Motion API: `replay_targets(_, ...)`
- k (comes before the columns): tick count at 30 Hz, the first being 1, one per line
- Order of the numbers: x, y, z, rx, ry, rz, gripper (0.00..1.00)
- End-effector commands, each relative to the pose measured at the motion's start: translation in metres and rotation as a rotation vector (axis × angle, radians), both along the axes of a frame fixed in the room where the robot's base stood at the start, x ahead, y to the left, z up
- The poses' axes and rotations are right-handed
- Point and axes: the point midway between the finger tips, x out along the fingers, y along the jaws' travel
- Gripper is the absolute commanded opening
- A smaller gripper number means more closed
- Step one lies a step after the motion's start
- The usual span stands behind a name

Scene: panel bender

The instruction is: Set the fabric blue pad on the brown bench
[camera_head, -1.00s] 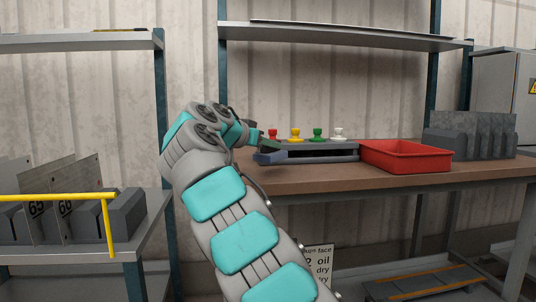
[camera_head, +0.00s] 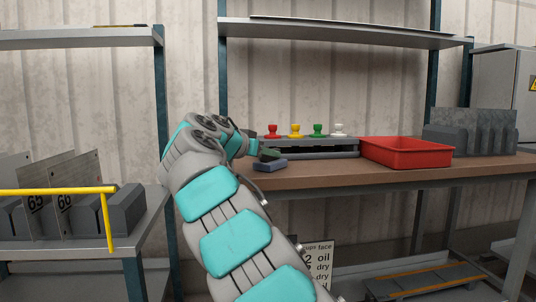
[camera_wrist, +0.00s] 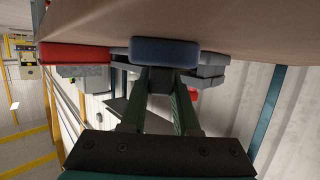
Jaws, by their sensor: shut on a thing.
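The blue pad (camera_head: 270,166) is a small flat block over the front left part of the brown bench (camera_head: 340,176). My gripper (camera_head: 264,154) is shut on the pad from its upper side. In the wrist view, which looks turned over, the pad (camera_wrist: 165,52) lies at the tips of my two dark fingers (camera_wrist: 160,80), against the brown bench top (camera_wrist: 235,35). The pad looks level and very close to the bench surface; I cannot tell whether it touches. Part of the pad is hidden behind the fingertips.
A red tray (camera_head: 405,153) stands right of the pad. Behind the pad is a grey rack (camera_head: 318,148) with red, yellow, green and white knobs. Grey slotted holders (camera_head: 470,138) stand at the far right. The bench front between pad and tray is clear.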

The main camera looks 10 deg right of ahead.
Motion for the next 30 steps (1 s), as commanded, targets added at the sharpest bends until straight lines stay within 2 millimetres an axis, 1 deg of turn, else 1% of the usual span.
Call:
replay_targets(1, 0.0, 0.0, -0.001, 0.0, 0.0, 0.0, 0.32)
replay_targets(6, 0.0, 0.0, -0.001, 0.0, 0.0, 0.0, 0.51)
replay_targets(8, 0.0, 0.0, -0.001, 0.0, 0.0, 0.0, 0.57)
replay_targets(9, 0.0, 0.0, -0.001, 0.0, 0.0, 0.0, 0.59)
replay_targets(16, 0.0, 0.0, 0.0, 0.0, 0.0, 0.0, 0.59)
replay_targets(21, -0.001, 0.001, 0.004, 0.0, 0.0, 0.0, 0.59)
replay_targets(26, -0.014, 0.015, 0.009, -0.001, -0.001, 0.001, 0.59)
replay_targets(30, -0.032, 0.033, 0.017, -0.002, -0.003, 0.003, 0.59)
